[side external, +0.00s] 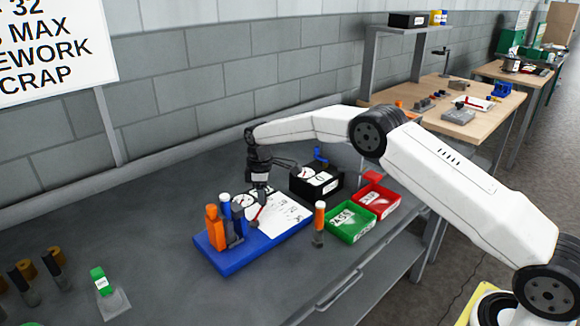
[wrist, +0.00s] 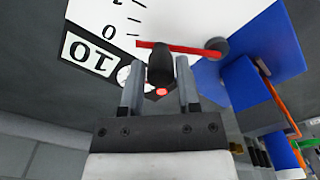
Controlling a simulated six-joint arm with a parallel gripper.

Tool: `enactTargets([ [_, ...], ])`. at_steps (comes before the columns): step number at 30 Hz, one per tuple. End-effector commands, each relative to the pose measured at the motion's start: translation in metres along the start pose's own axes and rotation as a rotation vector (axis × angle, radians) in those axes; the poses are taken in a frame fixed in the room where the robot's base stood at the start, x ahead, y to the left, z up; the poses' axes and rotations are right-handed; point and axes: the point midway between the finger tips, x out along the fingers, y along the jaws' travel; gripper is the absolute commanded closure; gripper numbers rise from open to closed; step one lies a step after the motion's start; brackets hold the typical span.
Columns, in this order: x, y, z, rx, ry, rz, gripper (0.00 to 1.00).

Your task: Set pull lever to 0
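The pull lever is a red bar with a black knob (wrist: 160,62) in the wrist view. Its red bar (wrist: 185,47) runs from a grey pivot at right to a white scale (wrist: 110,20). The bar's tip lies close to the mark labelled 0, just on the side of the label 10. In the side external view, the red lever (side external: 258,214) stands against the white panel on a blue base (side external: 263,247). My gripper (wrist: 158,80) has a finger on each side of the knob, with visible gaps; it is open. In the side external view my gripper (side external: 261,192) is over the panel.
Orange and blue handled tools (side external: 213,228) stand at the blue base's left end. A green bin (side external: 351,224), a red bin (side external: 376,201) and a black box with a gauge (side external: 316,184) are close on the right.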

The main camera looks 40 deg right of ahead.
Motion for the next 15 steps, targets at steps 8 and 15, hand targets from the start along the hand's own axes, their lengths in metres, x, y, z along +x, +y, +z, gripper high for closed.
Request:
enactTargets([
  [8,0.0004,-0.0003,0.0003,0.001,-0.001,-0.001,0.3],
  [15,-0.0028,-0.0003,0.0006,0.002,-0.002,-0.002,0.3],
])
